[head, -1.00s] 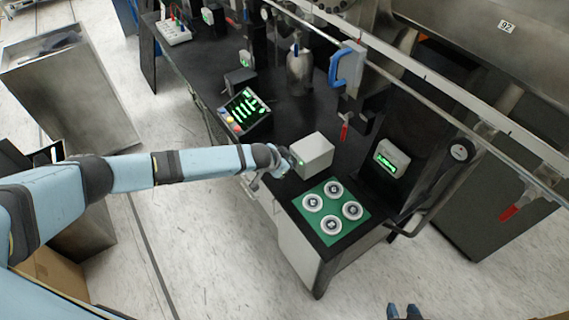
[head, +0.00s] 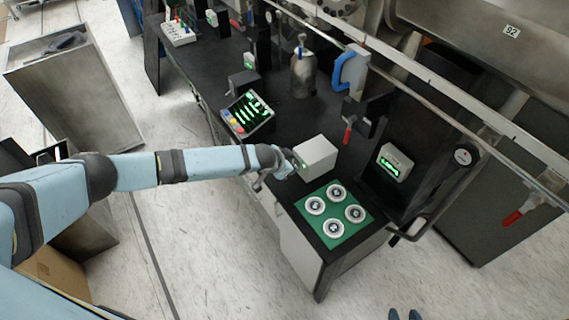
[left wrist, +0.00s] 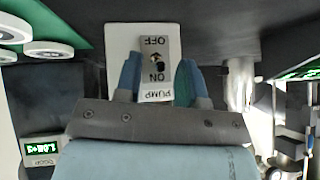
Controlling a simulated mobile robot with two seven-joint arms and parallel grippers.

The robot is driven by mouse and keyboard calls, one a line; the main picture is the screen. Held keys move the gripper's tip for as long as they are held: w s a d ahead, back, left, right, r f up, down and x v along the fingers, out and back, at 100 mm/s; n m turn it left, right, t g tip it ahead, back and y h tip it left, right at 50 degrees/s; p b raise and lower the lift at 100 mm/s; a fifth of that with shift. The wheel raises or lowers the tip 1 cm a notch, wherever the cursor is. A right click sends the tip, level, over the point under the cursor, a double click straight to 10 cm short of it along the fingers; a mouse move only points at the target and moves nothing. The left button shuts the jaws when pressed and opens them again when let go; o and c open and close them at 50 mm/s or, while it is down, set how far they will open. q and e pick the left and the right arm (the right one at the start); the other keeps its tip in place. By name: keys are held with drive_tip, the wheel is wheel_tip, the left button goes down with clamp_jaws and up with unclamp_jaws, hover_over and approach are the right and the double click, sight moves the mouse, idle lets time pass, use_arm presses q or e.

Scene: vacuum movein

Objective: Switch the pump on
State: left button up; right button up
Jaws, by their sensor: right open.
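The pump switch box is a pale grey box (head: 316,156) at the bench's front edge in the head view. The left wrist view shows its label plate (left wrist: 155,42) upside down, reading PUMP, ON and OFF, with a small dark toggle (left wrist: 157,62) between ON and OFF. I cannot tell which way the toggle leans. My left gripper (head: 290,162) is at the box's left face. In the left wrist view its two blue fingers (left wrist: 158,82) are apart, one on each side of the plate.
A lit control panel (head: 246,112) stands behind left. A grey gauge box (head: 394,163) and a red-handled valve (head: 348,133) are at the right. The floor in front is clear.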

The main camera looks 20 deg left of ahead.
use_arm(q)
drive_tip(key=b+v, duration=0.1)
drive_tip(key=v, duration=1.2)
drive_tip(key=shift+a+r+b, duration=0.2)
drive_tip(key=shift+r+b, duration=0.15)
drive_tip(key=shift+b, duration=0.05)
use_arm(e)
drive_tip(key=shift+s+f+n, duration=0.1)
drive_tip(key=shift+f+n, duration=0.2)
drive_tip(key=shift+f, duration=0.15)
use_arm(q)
drive_tip(key=shift+s, duration=0.15)
use_arm(e)
drive_tip(key=shift+w+r, duration=0.1)
drive_tip(key=shift+w, duration=0.1)
use_arm(q)
drive_tip(key=shift+d+f, duration=0.1)
